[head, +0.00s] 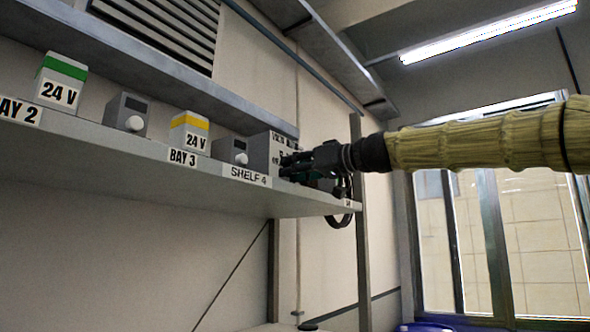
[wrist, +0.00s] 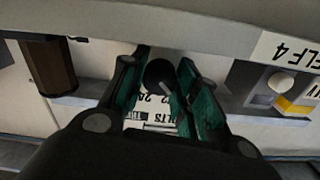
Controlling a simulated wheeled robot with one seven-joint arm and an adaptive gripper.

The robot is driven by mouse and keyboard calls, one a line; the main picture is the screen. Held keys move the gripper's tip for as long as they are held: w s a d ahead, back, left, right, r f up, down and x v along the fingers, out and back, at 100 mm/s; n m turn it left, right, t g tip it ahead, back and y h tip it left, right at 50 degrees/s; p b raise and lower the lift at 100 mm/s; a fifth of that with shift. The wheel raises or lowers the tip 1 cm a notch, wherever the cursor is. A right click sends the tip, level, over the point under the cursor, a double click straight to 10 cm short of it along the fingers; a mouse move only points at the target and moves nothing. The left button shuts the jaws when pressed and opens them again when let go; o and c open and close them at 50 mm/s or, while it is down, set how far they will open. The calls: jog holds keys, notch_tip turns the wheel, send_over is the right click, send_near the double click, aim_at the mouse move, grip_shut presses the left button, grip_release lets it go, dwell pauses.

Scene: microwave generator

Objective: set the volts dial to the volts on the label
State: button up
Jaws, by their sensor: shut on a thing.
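A grey box (head: 257,150) with a printed face stands near the right end of the shelf. My gripper (head: 292,163) reaches it from the right and hides part of its front. In the wrist view, my gripper (wrist: 163,66) has its green-padded fingers on either side of a round black dial (wrist: 159,76) and is shut on it. A white plate (wrist: 160,118) with upside-down lettering, partly reading volts and numbers, shows between the fingers. The fingers cover much of this plate, and I cannot read the dial's setting.
The shelf edge (head: 245,175) carries a SHELF 4 tag. To the left stand yellow-banded (head: 188,132) and green-banded (head: 62,82) boxes, both marked 24 V, and grey units with white knobs (head: 134,123). An upright post (head: 362,240) stands at the shelf's right end.

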jog(key=o, duration=1)
jog(key=shift+d, duration=0.15)
jog(key=v, duration=1.2)
